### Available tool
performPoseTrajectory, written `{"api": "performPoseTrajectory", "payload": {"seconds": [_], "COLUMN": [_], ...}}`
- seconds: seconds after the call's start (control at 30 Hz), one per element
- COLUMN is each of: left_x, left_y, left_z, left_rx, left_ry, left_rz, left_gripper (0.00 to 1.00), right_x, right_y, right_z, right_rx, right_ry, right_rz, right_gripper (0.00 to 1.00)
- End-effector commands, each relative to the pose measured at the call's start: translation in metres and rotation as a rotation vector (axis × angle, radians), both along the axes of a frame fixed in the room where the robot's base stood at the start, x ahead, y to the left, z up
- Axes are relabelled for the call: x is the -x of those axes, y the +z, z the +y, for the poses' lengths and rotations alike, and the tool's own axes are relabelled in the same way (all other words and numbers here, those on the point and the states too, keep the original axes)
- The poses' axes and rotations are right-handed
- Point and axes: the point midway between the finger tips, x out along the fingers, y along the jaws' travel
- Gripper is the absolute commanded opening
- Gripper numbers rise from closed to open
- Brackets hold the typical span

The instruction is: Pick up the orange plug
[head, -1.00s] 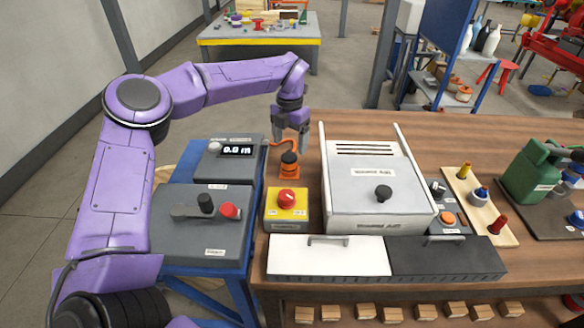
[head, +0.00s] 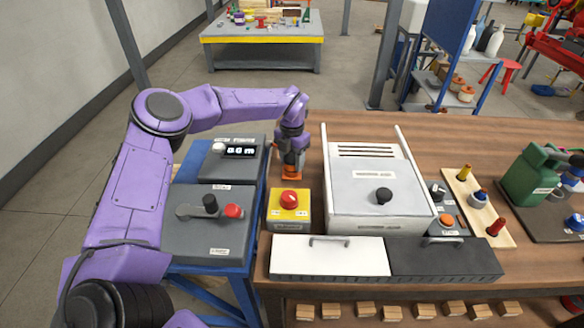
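My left gripper (head: 291,168) points down at the table's left part, right over the orange plug. Its fingers hide most of the plug's dark upper part, and I cannot tell whether they are closed on it. An orange part of the plug (head: 291,173) shows just below the fingertips, low on the table behind the yellow box. My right gripper is not in view.
A yellow box with a red button (head: 289,210) stands just in front of the plug. A grey-white case (head: 375,205) is close on its right, and a grey display unit (head: 232,165) is on its left. Free wood tabletop (head: 440,130) lies behind the case.

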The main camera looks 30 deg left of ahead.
Motion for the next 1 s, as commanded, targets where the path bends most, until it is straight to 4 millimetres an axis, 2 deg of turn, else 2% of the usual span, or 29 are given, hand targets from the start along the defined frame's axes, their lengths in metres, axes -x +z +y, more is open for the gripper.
{"api": "performPoseTrajectory", "payload": {"seconds": [0.27, 0.37, 0.47, 0.57, 0.7, 0.83, 1.0], "left_x": [-0.001, -0.001, -0.001, 0.017, 0.048, 0.084, 0.114], "left_y": [0.004, 0.014, 0.032, 0.054, 0.094, 0.107, 0.123], "left_z": [0.0, 0.0, 0.0, -0.009, -0.024, -0.041, -0.056], "left_rx": [-0.001, -0.001, 0.0, 0.002, 0.001, 0.001, 0.0], "left_ry": [-0.001, -0.001, 0.001, -0.004, -0.003, -0.003, -0.003], "left_rz": [-0.002, -0.004, -0.006, -0.008, -0.009, -0.006, -0.004], "left_gripper": [0.13, 0.13, 0.13, 0.13, 0.13, 0.13, 0.13], "right_x": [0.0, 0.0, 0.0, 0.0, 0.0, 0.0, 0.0], "right_y": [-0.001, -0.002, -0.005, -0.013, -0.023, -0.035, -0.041], "right_z": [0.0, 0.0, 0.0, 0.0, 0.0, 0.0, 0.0], "right_rx": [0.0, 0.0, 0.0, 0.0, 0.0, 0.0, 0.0], "right_ry": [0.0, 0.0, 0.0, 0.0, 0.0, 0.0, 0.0], "right_rz": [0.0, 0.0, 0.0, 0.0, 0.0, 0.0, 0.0], "right_gripper": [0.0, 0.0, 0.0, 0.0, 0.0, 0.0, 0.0]}}
